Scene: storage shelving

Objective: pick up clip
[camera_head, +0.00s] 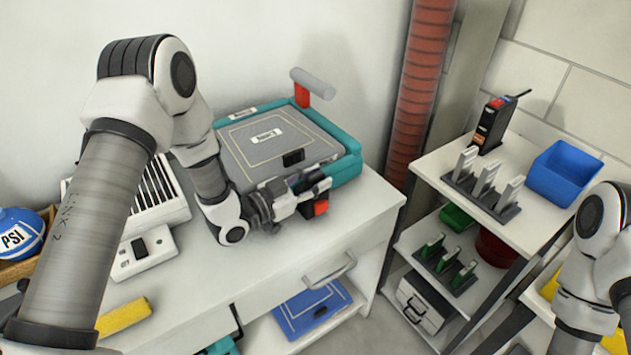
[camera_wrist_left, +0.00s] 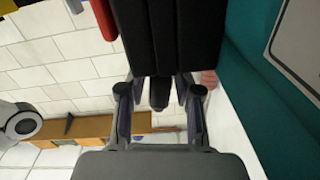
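A teal case (camera_head: 347,170) with a grey lid lies on the white workbench. A black-and-red latch-like part (camera_head: 321,207), possibly the clip, shows at its front side, partly hidden by my left gripper. My left gripper (camera_head: 308,192) is level with the case's front edge, beside this part. In the left wrist view a large black body (camera_wrist_left: 175,38) with a red part (camera_wrist_left: 103,18) fills the top. The fingers of my left gripper (camera_wrist_left: 160,108) stand apart on either side of a narrow dark piece (camera_wrist_left: 159,93); contact cannot be told. My right gripper is outside the views.
A grey cylinder handle with a red base (camera_head: 302,95) rises behind the case. Left on the bench are a white device (camera_head: 142,250) and a yellow block (camera_head: 122,315). At right, a shelf (camera_head: 432,167) holds a blue bin (camera_head: 563,173) and a black device (camera_head: 494,122).

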